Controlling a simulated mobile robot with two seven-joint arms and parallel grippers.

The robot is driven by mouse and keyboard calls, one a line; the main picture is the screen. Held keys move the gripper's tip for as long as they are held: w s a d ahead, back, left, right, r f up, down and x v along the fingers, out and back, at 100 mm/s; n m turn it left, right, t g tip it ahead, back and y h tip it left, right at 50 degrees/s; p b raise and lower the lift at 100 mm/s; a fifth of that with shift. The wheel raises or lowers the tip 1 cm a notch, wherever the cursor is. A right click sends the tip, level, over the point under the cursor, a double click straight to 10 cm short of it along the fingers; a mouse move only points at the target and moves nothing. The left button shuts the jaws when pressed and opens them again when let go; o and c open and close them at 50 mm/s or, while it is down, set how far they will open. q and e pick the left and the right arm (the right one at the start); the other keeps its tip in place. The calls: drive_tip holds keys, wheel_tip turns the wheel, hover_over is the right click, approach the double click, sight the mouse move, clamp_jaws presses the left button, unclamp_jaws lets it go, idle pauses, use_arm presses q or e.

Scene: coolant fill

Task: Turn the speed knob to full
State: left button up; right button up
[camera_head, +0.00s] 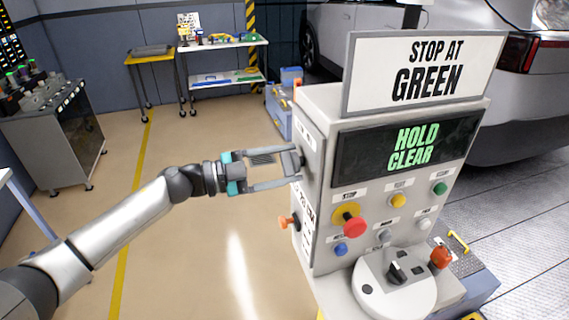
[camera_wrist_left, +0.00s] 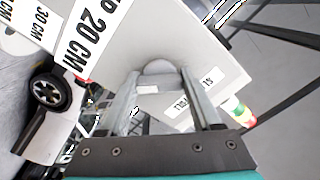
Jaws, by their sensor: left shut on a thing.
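A grey control cabinet (camera_head: 318,240) stands to the right of centre. My left gripper (camera_head: 297,163) reaches its left side face. In the left wrist view a round grey knob (camera_wrist_left: 158,69) on that face sits between the two fingertips, and the gripper is shut on it. The knob is mostly hidden by the fingers in the head view. A white label (camera_wrist_left: 195,90) is beside the knob, too tilted to read surely. I cannot tell how far the knob is turned. My right gripper is not in view.
The screen (camera_head: 408,147) reads "HOLD CLEAR" under a "STOP AT GREEN" sign (camera_head: 425,72). A red stop button (camera_head: 354,227) and several small buttons are on the front. An orange-tipped lever (camera_head: 287,222) juts out below my gripper.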

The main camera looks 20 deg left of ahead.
use_arm(q)
drive_tip(key=shift+m, duration=0.4)
drive_tip(key=m+b, duration=0.2)
drive_tip(key=m, duration=0.1)
drive_tip(key=shift+m, duration=0.4)
drive_tip(key=m+b, duration=0.2)
drive_tip(key=m, duration=0.2)
drive_tip(key=shift+f+m+b, duration=0.1)
drive_tip(key=shift+m+b, duration=0.2)
drive_tip(key=shift+b, duration=0.05)
drive_tip(key=m+b, duration=0.3)
drive_tip(key=m, duration=0.1)
drive_tip(key=shift+m+b, duration=1.9)
drive_tip(key=shift+m, duration=0.5)
drive_tip(key=shift+r, duration=0.2)
drive_tip(key=o, duration=1.4)
